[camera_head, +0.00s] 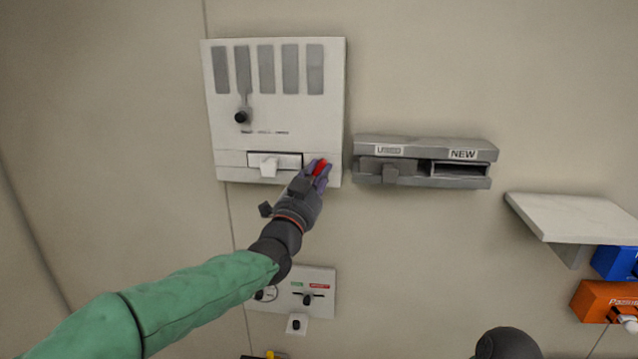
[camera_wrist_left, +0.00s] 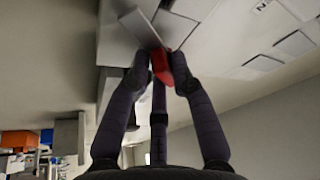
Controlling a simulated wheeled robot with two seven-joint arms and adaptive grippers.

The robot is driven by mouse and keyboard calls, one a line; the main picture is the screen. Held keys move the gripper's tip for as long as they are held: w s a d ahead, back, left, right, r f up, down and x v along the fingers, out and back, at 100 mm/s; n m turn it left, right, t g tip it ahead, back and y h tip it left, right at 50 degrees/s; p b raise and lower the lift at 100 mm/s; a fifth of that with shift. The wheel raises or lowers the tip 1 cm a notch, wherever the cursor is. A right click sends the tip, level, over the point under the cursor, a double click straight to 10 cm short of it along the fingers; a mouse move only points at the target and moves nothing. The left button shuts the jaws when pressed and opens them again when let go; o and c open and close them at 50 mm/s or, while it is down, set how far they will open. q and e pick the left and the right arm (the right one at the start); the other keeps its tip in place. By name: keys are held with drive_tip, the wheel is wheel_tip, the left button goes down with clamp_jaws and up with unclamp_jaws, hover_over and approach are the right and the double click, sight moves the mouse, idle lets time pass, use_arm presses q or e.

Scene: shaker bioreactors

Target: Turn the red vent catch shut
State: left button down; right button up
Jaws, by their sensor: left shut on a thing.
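The red vent catch (camera_head: 320,167) is at the lower right of the white wall panel (camera_head: 333,115) in the head view. My left gripper (camera_head: 312,172) reaches up to it from below and is shut on it. In the left wrist view the red catch (camera_wrist_left: 161,66) sits between the dark fingers of the left gripper (camera_wrist_left: 160,75). The fingers hide part of the catch, and its exact angle is hard to tell. My right gripper does not show clearly in either view.
A grey two-slot holder (camera_head: 425,144) marked "NEW" is right of the panel. A white shelf (camera_head: 575,215) juts out farther right, above blue (camera_head: 612,262) and orange (camera_head: 600,300) boxes. The panel has a white-handled drawer (camera_head: 268,165).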

use_arm(q)
drive_tip(key=m, duration=0.1)
drive_tip(key=m+g+h+b, duration=0.1)
drive_tip(key=m, duration=0.1)
drive_tip(key=shift+a+m, duration=0.2)
drive_tip(key=shift+m, duration=0.1)
drive_tip(key=shift+r+m+g, duration=0.15)
drive_tip(key=shift+m+g, duration=0.35)
drive_tip(key=shift+m, duration=0.6)
drive_tip(key=shift+m+g, duration=0.3)
drive_tip(key=shift+m, duration=0.2)
drive_tip(key=m, duration=0.1)
drive_tip(key=m+g+p, duration=0.1)
drive_tip(key=shift+a+r+m, duration=0.1)
drive_tip(key=shift+r+m, duration=0.15)
drive_tip(key=shift+m, duration=0.05)
drive_tip(key=shift+m+g+p, duration=0.4)
drive_tip(key=shift+m+p, duration=0.7)
drive_tip(key=shift+p, duration=0.2)
drive_tip(key=shift+f, duration=0.1)
drive_tip(key=c, duration=1.1)
unclamp_jaws()
